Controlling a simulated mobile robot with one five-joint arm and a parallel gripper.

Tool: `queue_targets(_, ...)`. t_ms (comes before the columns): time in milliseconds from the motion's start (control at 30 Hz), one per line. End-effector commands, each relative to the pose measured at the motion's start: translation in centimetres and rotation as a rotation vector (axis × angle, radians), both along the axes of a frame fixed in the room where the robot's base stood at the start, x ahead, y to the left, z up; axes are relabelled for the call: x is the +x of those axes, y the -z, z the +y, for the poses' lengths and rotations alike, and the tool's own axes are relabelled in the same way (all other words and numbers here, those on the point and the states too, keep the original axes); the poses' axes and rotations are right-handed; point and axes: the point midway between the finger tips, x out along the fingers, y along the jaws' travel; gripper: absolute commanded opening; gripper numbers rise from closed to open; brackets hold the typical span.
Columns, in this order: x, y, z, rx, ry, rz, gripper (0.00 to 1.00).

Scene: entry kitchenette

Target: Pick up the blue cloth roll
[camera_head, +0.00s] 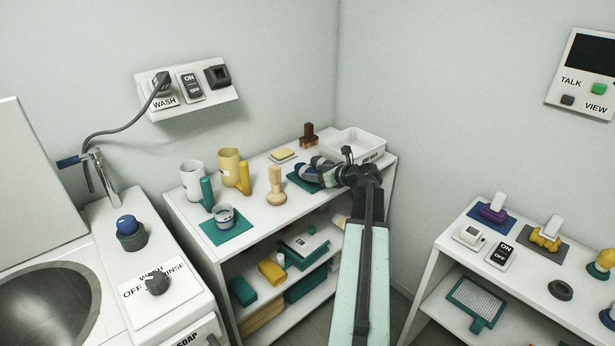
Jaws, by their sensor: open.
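The blue cloth roll (310,173) appears as a dark blue and grey banded bundle on a teal mat, on the white shelf's top near the back right. My gripper (346,164) is at the end of my arm, just right of the roll and partly in front of its right end. It is open. Whether the fingers stand around the roll or only beside it, I cannot tell, because my arm and the dark wrist hide that side.
A white tray (354,143) stands close behind my gripper. A wooden peg (277,186), a yellow mug (230,170), a white mug (192,180) and a small cup (224,217) stand to the left. A brown stamp (309,134) stands behind. A second shelf (455,237) is at right.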

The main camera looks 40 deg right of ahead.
Motion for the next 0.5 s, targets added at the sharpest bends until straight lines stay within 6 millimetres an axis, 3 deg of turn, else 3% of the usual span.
queue_targets(233, 1.0, 0.8, -0.7, 0.001, 0.008, 0.0, 0.62)
queue_targets(500, 4.9, 2.6, -1.2, 0.0, 0.009, 0.0, 0.62)
